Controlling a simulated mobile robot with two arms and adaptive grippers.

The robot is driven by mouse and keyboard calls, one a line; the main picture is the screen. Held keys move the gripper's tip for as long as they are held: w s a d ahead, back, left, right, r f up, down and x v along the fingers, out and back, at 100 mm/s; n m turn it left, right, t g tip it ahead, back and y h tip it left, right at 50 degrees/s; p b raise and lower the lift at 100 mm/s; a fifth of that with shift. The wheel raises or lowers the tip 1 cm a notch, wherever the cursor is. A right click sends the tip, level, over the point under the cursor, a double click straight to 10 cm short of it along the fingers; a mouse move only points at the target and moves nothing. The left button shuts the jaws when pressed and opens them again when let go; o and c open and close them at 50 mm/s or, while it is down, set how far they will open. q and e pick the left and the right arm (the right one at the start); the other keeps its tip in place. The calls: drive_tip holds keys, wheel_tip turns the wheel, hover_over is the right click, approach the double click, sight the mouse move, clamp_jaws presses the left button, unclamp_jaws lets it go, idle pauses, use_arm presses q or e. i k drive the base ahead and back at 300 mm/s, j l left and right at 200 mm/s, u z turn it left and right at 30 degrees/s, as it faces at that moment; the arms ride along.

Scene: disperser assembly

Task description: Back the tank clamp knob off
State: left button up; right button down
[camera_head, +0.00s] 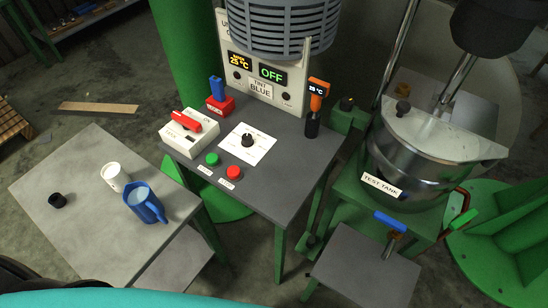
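The steel test tank (410,165) stands at the right on a green stand, with a "TEST TANK" label on its front. A pale lid with a dark knob covers part of its top. A small black knob (347,103) sits on a green block (346,118) against the tank's left side; it may be the clamp knob, but I cannot tell for sure. Whether it is tight or loose cannot be seen. A green handle (463,222) and a reddish bracket show at the tank's right. Neither of my grippers is in view.
The control table (270,185) holds a switch box (188,140), a dial, green and red buttons and a thermometer (316,98). A side table (95,215) holds a white cup, a blue jug (144,204) and a black cap.

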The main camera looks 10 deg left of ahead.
sight(347, 104)
drive_tip(key=k+l+u, duration=0.15)
drive_tip(key=u, duration=0.3)
drive_tip(key=k+l+u, duration=0.2)
drive_tip(key=u, duration=0.25)
